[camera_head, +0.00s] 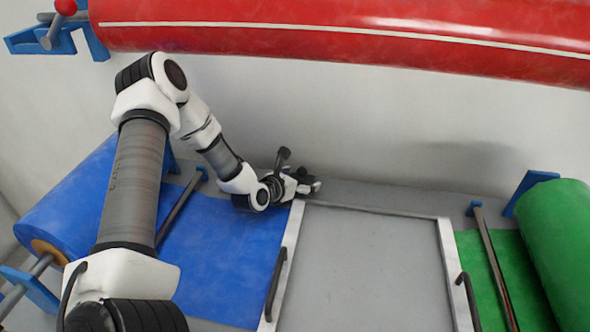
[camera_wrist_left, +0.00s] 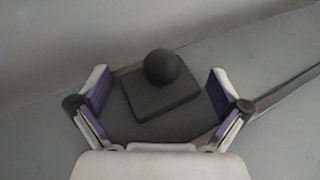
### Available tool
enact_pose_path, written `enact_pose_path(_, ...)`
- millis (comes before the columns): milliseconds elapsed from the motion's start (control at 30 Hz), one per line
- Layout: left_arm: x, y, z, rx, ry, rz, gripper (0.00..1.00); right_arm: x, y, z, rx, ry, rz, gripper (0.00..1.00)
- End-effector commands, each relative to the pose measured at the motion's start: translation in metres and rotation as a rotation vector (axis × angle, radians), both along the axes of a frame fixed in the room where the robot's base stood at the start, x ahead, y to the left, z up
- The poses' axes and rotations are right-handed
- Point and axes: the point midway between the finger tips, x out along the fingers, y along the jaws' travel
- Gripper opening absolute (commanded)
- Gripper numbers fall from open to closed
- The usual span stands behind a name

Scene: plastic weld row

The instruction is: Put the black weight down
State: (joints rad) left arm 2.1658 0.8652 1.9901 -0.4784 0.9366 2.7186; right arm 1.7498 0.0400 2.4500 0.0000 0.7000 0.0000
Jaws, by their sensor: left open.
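The black weight, a dark square plate with a round ball knob (camera_wrist_left: 161,68), sits in the middle of the left wrist view on a grey surface. My left gripper (camera_wrist_left: 160,98) is open, with one purple-padded finger on each side of the weight. Gaps show between the pads and the weight, so it is not clamped. In the head view my left gripper (camera_head: 306,185) is low at the back of the table, by the back left corner of the metal frame. The weight cannot be told apart from the gripper there. My right gripper is not in view.
A metal frame (camera_head: 444,251) with dark handles lies on the grey table. A blue sheet (camera_head: 213,250) lies left, a green sheet (camera_head: 528,265) right, each from a roll. A large red roll (camera_head: 350,30) hangs above. The wall is close behind my left gripper.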

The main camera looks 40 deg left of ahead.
Motion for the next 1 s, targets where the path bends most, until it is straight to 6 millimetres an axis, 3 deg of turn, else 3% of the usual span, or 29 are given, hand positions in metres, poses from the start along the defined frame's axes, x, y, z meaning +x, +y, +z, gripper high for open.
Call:
enact_pose_path(333, -0.059, -0.005, 0.032, -0.013, -0.004, 0.005, 1.0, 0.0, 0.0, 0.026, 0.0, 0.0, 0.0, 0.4)
enact_pose_path(600, -0.101, -0.007, 0.05, -0.006, 0.0, 0.004, 1.0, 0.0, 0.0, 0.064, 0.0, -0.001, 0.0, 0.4)
enact_pose_path(1000, -0.111, -0.009, 0.047, 0.001, 0.0, -0.001, 1.0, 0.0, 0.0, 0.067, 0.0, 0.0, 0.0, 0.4)
